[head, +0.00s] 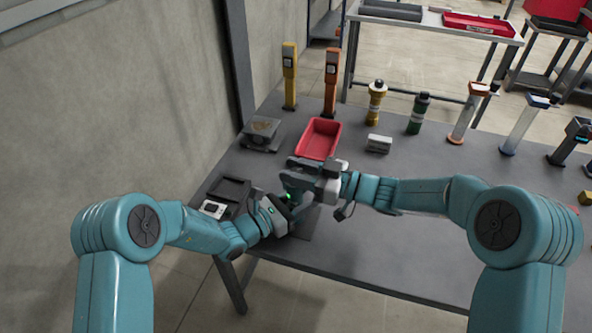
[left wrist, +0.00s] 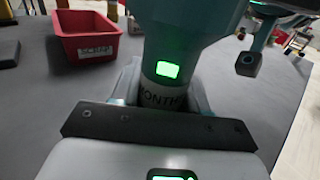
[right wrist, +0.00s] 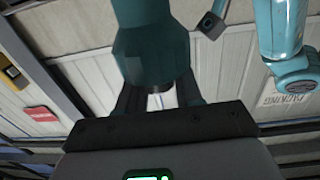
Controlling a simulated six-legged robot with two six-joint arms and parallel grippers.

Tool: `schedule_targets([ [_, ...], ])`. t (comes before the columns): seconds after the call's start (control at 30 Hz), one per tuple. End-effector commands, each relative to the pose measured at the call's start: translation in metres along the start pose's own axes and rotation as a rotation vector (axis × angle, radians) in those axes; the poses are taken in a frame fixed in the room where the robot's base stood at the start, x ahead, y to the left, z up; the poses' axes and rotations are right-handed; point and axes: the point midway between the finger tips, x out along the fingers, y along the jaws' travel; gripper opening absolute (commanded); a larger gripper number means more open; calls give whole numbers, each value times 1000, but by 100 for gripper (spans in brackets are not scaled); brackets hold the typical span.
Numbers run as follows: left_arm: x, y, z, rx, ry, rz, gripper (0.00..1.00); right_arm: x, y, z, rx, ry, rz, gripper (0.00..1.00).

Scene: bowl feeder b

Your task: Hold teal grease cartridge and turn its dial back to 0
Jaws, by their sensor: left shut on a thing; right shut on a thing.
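The teal grease cartridge (head: 293,184) is between my two grippers above the table's near left part, largely hidden in the head view. In the left wrist view the teal cartridge (left wrist: 182,28) has a lit green window and a band lettered "MONTH" low on it. My left gripper (head: 284,207) is shut around this lettered end. My right gripper (head: 296,174) is shut on the cartridge from the other side. In the right wrist view the dark teal body (right wrist: 150,45) stands beyond the jaws, with a pale part between the fingers. I cannot read the dial's setting.
A red bin (head: 318,138) lies behind the grippers on the grey table (head: 410,190). Yellow and green bottles and several posts stand farther back.

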Motion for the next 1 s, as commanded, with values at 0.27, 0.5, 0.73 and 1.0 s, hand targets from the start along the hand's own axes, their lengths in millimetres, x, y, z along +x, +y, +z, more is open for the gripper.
schedule_targets([
  [0.27, 0, -1, 0, -1, 1, -1, 0, 0, -1, -1, 0, 1, 226, 5],
  [0.5, 0, -1, -1, -1, 2, -1, 0, 0, 0, 0, -1, -4, 287, 5],
  [0.73, 0, 0, -1, 0, 2, -1, 0, -1, 0, 0, -1, -4, 286, 5],
  [1.0, 0, 0, 0, 0, 1, 0, 0, -1, 0, 0, 0, -4, 286, 55],
])
